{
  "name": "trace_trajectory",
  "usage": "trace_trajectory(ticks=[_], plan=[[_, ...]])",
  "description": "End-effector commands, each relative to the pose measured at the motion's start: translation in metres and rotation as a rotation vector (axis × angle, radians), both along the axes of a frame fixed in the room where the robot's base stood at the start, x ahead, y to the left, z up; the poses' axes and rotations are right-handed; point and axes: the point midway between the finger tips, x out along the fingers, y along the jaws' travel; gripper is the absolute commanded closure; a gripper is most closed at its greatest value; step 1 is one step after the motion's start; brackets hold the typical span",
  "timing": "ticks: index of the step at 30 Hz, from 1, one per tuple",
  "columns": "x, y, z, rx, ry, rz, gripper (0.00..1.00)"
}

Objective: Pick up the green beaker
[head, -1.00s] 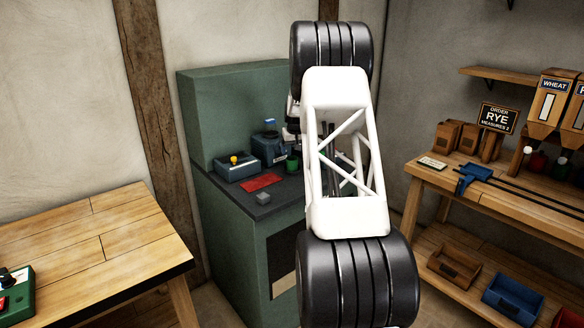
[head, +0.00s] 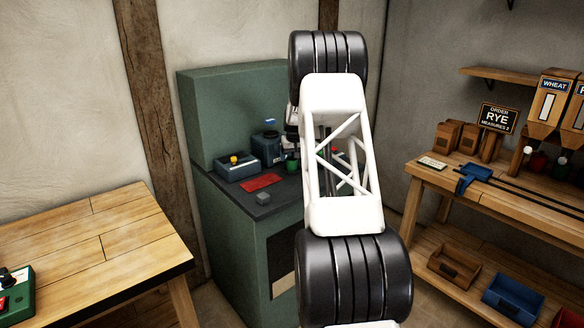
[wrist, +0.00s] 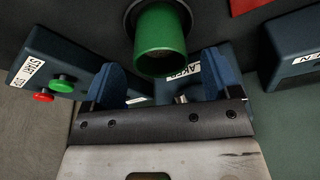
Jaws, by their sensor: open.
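The green beaker (wrist: 160,48) is at the top middle of the wrist view, just beyond the fingertips and roughly centred between them. A dark round shape with a paler rim shows around its far end. My gripper (wrist: 162,76) is open and empty, with one blue finger on each side; I see no contact with the beaker. In the head view the beaker (head: 292,165) shows as a small green patch on the dark counter, partly covered by my arm.
A box with green and red buttons (wrist: 50,75) is left of the gripper in the wrist view; a blue box (wrist: 293,48) is at right. The dark green counter also holds a box with a yellow knob (head: 237,166), a red mat (head: 262,181) and a grey block (head: 263,198).

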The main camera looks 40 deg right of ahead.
Motion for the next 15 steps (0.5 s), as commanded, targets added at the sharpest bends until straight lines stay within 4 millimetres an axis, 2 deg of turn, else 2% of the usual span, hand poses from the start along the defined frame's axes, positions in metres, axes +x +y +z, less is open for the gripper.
trace_trajectory(ticks=[9,15], plan=[[0.007,-0.002,-0.032,0.000,0.001,0.000,0.17],[0.009,-0.002,-0.038,0.000,-0.001,0.000,0.17]])
